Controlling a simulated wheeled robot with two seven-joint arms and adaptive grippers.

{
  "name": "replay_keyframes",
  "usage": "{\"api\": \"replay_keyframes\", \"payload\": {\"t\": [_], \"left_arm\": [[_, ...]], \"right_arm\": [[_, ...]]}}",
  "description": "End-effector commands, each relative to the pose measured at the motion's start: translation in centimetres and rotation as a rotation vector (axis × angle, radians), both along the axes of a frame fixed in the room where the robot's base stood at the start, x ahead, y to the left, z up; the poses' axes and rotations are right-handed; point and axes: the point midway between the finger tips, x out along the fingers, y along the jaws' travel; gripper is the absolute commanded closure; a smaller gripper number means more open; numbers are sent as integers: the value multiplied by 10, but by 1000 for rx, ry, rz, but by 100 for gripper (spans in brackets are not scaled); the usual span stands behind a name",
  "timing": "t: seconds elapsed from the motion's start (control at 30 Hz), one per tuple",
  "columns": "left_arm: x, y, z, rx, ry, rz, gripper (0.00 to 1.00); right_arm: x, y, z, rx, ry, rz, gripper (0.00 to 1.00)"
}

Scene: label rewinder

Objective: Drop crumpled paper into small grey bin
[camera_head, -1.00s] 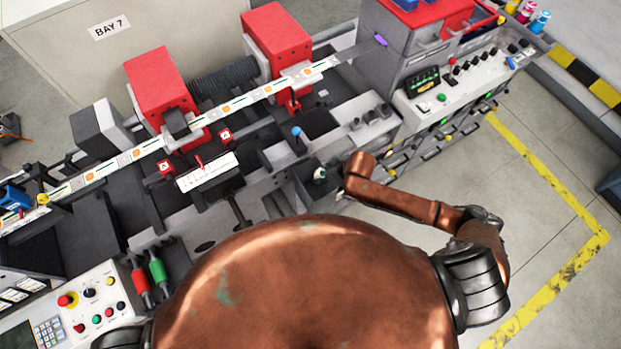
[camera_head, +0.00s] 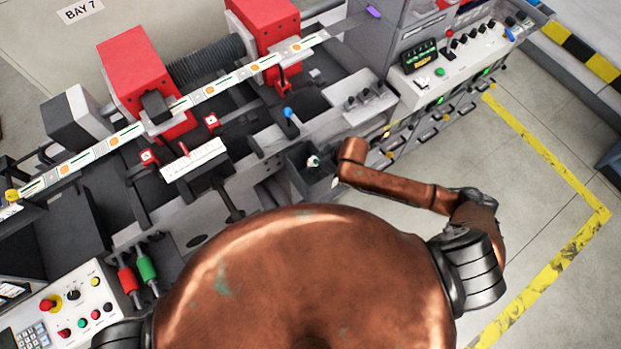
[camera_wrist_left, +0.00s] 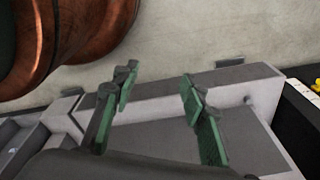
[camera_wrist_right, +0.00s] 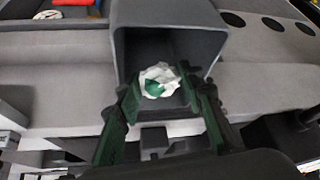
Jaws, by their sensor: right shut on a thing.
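The crumpled paper (camera_wrist_right: 158,80) is a small white ball with a green patch. In the right wrist view it sits between the fingertips of my right gripper (camera_wrist_right: 165,88), which is shut on it. The small grey bin (camera_wrist_right: 207,22) is an open dark box, and the paper shows against its mouth. In the head view the paper (camera_head: 313,161) appears within the outline of the bin (camera_head: 322,190), beside my right forearm. How deep the paper is cannot be told. My left gripper (camera_wrist_left: 157,90) is open and empty; it is not visible in the head view.
The label rewinder fills the left and middle, with red units (camera_head: 145,70) and a label strip (camera_head: 210,90) across it. A control panel (camera_head: 450,65) stands at upper right. Open floor (camera_head: 520,190) with a yellow line (camera_head: 550,175) lies at right.

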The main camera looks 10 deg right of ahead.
Motion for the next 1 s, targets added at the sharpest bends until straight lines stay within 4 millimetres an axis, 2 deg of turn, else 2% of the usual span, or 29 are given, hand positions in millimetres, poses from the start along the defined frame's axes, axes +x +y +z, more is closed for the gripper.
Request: {"api": "replay_keyframes", "payload": {"t": [0.2,0.23,0.53,0.83,1.0], "left_arm": [[-7,0,0,0,9,1,60],[-9,0,0,0,11,1,60],[-21,1,-2,1,28,5,60],[-15,2,-1,2,19,4,60],[-15,2,-1,2,19,4,60]], "right_arm": [[0,0,1,0,-1,0,74],[0,-1,1,-1,-1,0,64],[0,-1,1,0,0,-1,44],[0,-2,2,-1,-1,-2,44],[-7,-8,16,-2,-2,-1,44]]}}
